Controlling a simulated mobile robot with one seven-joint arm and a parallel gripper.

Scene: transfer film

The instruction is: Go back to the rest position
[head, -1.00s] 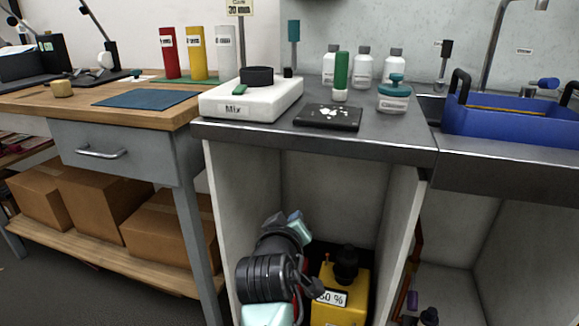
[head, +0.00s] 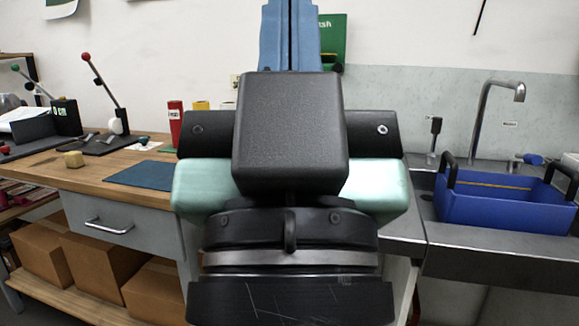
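My gripper (head: 290,20) is raised large in front of the camera and points up and away. Its two blue fingers lie side by side at the top of the picture with only a narrow dark line between them. They look shut, and I see nothing between them. The black housing and pale green hand hide the middle of the bench, where the white Mix device and the bottles stood.
A blue crate (head: 500,213) with black handles stands at the right near the sink tap (head: 497,95). Cardboard boxes (head: 100,268) lie below.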

